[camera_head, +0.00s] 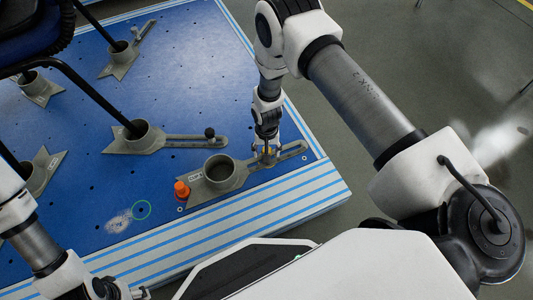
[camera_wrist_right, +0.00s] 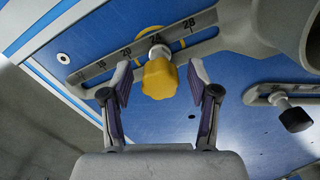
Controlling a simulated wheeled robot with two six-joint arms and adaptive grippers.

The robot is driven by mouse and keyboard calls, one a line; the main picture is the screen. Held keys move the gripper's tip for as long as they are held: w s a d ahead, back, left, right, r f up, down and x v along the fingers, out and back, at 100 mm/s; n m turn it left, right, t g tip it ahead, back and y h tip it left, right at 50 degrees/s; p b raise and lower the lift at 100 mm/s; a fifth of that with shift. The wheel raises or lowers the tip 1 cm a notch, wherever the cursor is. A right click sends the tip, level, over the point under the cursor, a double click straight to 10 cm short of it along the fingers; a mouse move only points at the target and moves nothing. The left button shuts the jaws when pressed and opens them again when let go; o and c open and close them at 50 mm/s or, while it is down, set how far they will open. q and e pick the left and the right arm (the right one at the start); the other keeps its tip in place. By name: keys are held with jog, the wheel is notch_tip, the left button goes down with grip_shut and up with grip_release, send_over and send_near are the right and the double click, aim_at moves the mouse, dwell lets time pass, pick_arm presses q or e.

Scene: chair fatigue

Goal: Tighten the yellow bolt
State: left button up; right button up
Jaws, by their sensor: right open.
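The yellow bolt (camera_wrist_right: 160,76) has a lobed knob and sits at the slot of a grey clamp's scale arm (camera_wrist_right: 105,62) in the right wrist view. In the head view the bolt (camera_head: 268,150) is mostly hidden behind my right gripper (camera_head: 267,140). In the wrist view my right gripper (camera_wrist_right: 160,92) is open, with one finger on each side of the yellow knob and visible gaps to it. My left gripper (camera_head: 125,292) is at the bottom left of the head view, away from the bolt, and its fingers are barely visible.
An orange knob (camera_head: 181,189) stands beside the clamp's round cup (camera_head: 221,172). Another clamp with a black knob (camera_head: 210,132) holds a chair leg (camera_head: 92,92). Several more clamps stand on the blue platform (camera_head: 185,60). Its striped edge (camera_head: 250,215) is near me.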

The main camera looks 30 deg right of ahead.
jog(key=n, duration=0.3)
jog(key=shift+n, duration=0.4)
jog(key=shift+n+p, duration=0.4)
jog(key=shift+n, duration=0.3)
jog(key=n, duration=0.2)
jog(key=shift+n, duration=0.3)
